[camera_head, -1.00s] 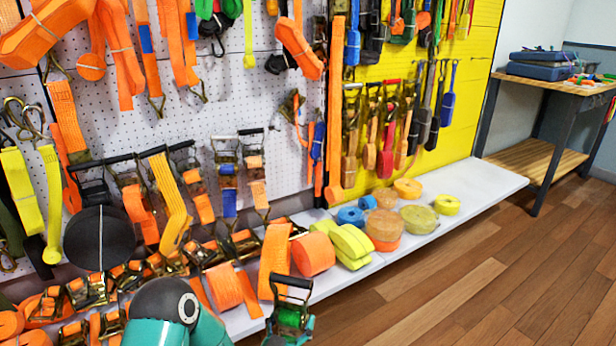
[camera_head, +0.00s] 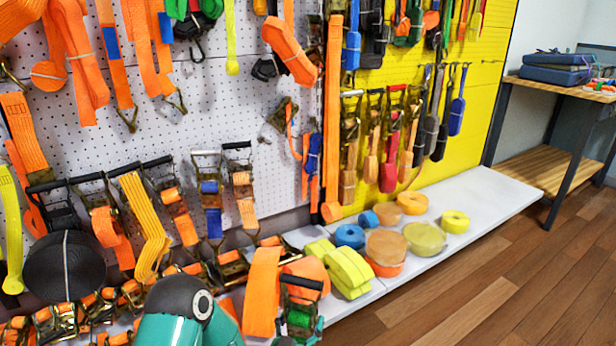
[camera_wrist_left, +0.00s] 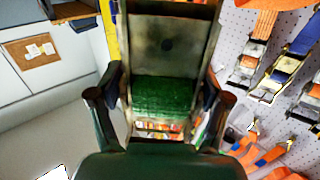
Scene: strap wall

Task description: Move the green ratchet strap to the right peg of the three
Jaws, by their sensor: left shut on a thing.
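The green ratchet strap (camera_head: 299,318) is at the bottom of the head view, with its dark handle up and green webbing below. My left gripper (camera_head: 298,332) is shut on it and holds it in front of the low shelf; my teal wrist shows to its left. In the left wrist view the strap's green webbing (camera_wrist_left: 163,95) and metal frame sit between the two dark fingers of my left gripper (camera_wrist_left: 160,112). I cannot pick out the three pegs with certainty. My right gripper is not in view.
Orange ratchet straps (camera_head: 240,195) hang on the white pegboard (camera_head: 262,165). Yellow-green rolls (camera_head: 348,270) and an orange roll (camera_head: 308,270) lie on the white shelf (camera_head: 480,195), near the held strap. A wooden workbench (camera_head: 560,95) stands at right. The shelf's right end is clear.

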